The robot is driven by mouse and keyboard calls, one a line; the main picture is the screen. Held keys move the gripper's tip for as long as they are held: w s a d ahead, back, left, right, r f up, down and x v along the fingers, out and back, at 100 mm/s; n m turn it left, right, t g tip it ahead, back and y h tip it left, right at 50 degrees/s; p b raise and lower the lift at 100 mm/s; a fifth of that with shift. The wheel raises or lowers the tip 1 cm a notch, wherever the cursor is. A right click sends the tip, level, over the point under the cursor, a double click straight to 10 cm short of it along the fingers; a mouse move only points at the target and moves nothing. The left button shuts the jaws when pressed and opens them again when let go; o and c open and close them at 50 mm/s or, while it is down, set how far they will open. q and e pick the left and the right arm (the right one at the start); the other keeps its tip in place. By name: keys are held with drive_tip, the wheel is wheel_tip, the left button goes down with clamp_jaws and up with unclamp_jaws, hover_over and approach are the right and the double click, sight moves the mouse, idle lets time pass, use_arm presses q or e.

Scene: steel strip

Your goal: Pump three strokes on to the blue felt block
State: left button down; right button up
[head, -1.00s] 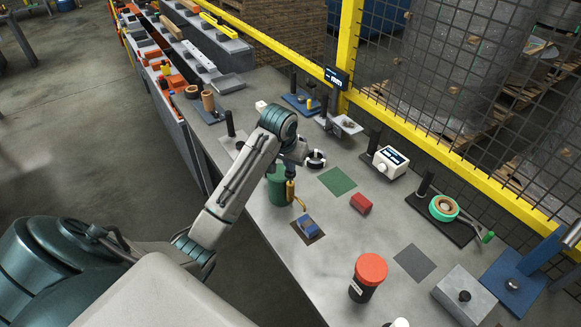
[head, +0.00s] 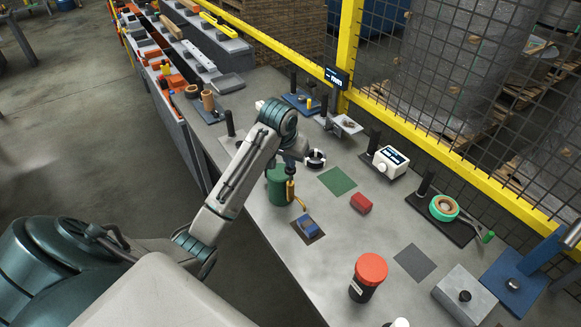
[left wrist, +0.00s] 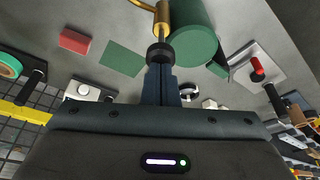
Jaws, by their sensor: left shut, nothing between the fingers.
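A green can (head: 279,188) stands on the bench with a brass pump (head: 290,190) on its side. The pump's thin spout points toward the blue felt block (head: 309,227), which sits on a dark square. In the left wrist view the brass pump (left wrist: 162,20) has a black knob (left wrist: 159,54), beside the green can (left wrist: 193,28). My left gripper (left wrist: 161,70) is shut and empty, its fingertips right at the knob; I cannot tell whether they touch. In the head view my wrist hides the knob. My right gripper is not in view.
A red block (head: 361,203) and a green square (head: 337,181) lie right of the can. A black jar with an orange lid (head: 369,275) stands nearer. A black-and-white ring (head: 316,159) and a white meter (head: 390,161) are farther back. Yellow-framed mesh fencing borders the bench.

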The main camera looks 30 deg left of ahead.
use_arm(q)
wheel_tip(320, 180, down, 2)
drive_tip(key=shift+s+f, duration=0.1)
drive_tip(key=shift+f, duration=0.55)
drive_tip(key=shift+r, duration=2.4)
drive_tip(key=shift+f, duration=0.15)
